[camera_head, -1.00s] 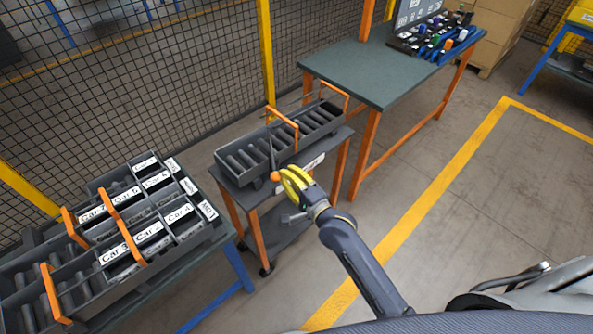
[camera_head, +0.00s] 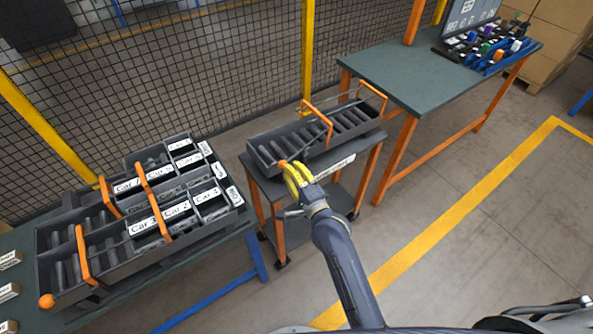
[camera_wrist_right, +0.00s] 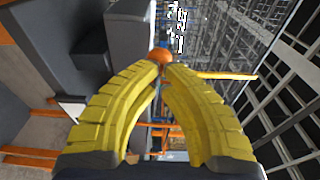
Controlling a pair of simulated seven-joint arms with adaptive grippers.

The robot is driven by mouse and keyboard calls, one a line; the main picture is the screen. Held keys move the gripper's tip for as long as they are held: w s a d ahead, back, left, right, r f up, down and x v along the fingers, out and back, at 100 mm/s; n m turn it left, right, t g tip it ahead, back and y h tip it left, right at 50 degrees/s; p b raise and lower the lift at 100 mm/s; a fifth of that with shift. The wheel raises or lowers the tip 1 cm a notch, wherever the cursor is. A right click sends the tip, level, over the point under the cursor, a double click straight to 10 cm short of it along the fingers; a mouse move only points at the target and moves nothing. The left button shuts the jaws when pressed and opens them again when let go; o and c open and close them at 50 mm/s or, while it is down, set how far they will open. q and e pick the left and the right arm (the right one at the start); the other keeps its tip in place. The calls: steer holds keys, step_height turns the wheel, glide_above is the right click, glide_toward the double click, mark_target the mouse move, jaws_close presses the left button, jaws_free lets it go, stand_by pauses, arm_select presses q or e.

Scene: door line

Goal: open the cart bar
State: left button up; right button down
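The cart (camera_head: 278,215) stands in the middle of the head view with a long grey roller tray (camera_head: 262,150) on top. An orange knob (camera_head: 283,163) of the cart bar is at the tray's near left part; the rest of the bar is hard to make out. My right gripper (camera_head: 289,172) reaches the knob with its yellow fingers. In the right wrist view the two fingers (camera_wrist_right: 161,68) curve together and their tips close on the orange knob (camera_wrist_right: 160,55). My left gripper is in neither view.
At left, a table (camera_head: 22,240) carries labelled bins (camera_head: 128,228) with orange handles. A green-topped table (camera_head: 400,75) stands behind right. A wire fence (camera_head: 200,75) runs behind the cart. The floor (camera_head: 440,270) at right is open.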

steer(key=shift+w+a, duration=0.15)
steer(key=shift+a, duration=0.1)
stand_by(0.3)
steer(key=v, duration=1.2)
